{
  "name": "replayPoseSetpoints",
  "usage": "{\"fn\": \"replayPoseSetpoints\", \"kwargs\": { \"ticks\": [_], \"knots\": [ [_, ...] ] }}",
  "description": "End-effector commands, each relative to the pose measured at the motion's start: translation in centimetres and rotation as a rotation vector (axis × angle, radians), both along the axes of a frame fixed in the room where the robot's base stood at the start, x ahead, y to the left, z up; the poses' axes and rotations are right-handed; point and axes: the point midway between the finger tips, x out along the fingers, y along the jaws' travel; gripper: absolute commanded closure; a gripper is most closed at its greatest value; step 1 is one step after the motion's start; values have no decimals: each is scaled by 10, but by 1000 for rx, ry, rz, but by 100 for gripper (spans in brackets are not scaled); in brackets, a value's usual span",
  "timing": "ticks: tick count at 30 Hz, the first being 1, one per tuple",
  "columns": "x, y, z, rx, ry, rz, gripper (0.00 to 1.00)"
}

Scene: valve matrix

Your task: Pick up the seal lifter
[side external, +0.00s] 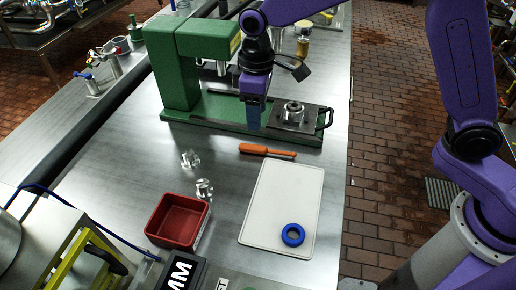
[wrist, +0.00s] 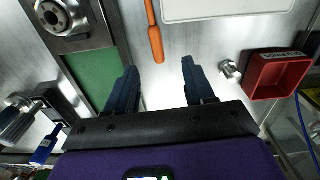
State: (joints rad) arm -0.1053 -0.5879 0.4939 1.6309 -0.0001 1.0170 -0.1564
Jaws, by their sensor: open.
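The seal lifter, which I take to be the orange-handled tool (side external: 262,150), lies flat on the steel table between the green press and the white board. Its orange handle also shows in the wrist view (wrist: 156,44), at top centre, with its far end cut off by the frame. My gripper (side external: 253,124) points down above the table beside the press base, to the left of and behind the tool in the side view. In the wrist view my gripper (wrist: 160,68) is open and empty, and the handle's end lies just ahead of the gap between the fingers.
The green press (side external: 178,75) and its metal fixture (side external: 293,115) stand close to my gripper. A white board (side external: 278,200) bears a blue ring (side external: 292,235). A red bin (side external: 180,220) and small clear metallic parts (side external: 204,188) are at left. Bare table lies around the tool.

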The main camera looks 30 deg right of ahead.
Motion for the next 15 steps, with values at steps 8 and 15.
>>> {"fn": "replayPoseSetpoints", "kwargs": {
  "ticks": [8,15],
  "knots": [
    [0,-1,-48,-2,3,-1,47],
    [1,-1,-63,-1,1,-1,47]
  ]
}}
